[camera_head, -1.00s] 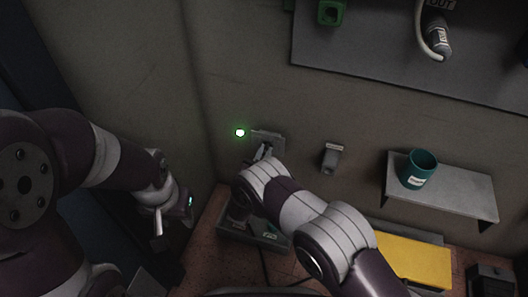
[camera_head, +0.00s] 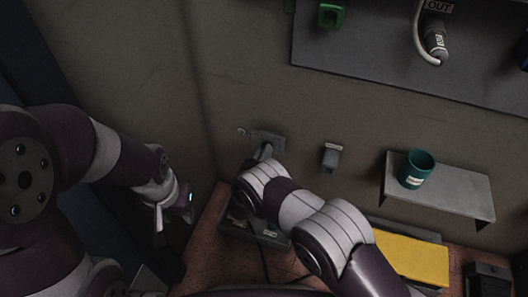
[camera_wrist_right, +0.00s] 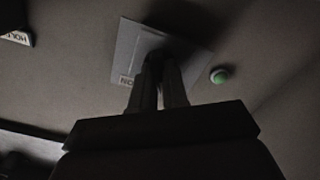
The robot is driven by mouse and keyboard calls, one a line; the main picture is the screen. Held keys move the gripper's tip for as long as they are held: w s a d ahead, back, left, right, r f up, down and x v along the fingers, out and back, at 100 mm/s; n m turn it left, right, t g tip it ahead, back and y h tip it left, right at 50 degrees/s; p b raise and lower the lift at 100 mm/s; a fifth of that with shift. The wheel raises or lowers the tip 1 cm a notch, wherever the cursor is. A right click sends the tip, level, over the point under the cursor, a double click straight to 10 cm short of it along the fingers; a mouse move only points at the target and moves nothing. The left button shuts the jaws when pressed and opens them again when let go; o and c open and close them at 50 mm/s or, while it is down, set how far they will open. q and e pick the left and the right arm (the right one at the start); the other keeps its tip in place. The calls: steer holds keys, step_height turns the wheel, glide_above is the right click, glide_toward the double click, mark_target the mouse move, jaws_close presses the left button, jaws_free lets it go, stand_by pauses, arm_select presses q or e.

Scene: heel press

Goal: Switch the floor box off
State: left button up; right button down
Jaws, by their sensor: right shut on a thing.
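A grey switch plate (camera_head: 268,139) is on the wall, with a small round lamp (camera_head: 241,131) to its left that is unlit. In the right wrist view the plate (camera_wrist_right: 128,48) carries a label (camera_wrist_right: 126,81) that seems to read ON upside down. The lamp (camera_wrist_right: 220,75) there looks dull green. My right gripper (camera_wrist_right: 160,82) is at the plate, its fingers close together on the switch lever, which they mostly hide. A grey box (camera_head: 268,238) is on the floor below, partly behind my right arm. My left gripper (camera_head: 160,216) hangs away from it; its jaws are unclear.
A grey wall bracket (camera_head: 332,156) is right of the plate. A shelf (camera_head: 462,190) holds a teal mug (camera_head: 416,169). A yellow panel (camera_head: 412,260) lies below. A dark board (camera_head: 390,70) with a plug (camera_head: 436,38) hangs above.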

steer(key=shift+f+n, duration=0.1)
steer(key=shift+n, duration=0.4)
steer(key=c, duration=1.1)
jaws_free()
steer(key=shift+c, duration=0.2)
steer(key=p+v, duration=0.5)
steer(key=v, duration=0.7)
steer(key=shift+s, duration=0.4)
steer(key=shift+a, duration=0.15)
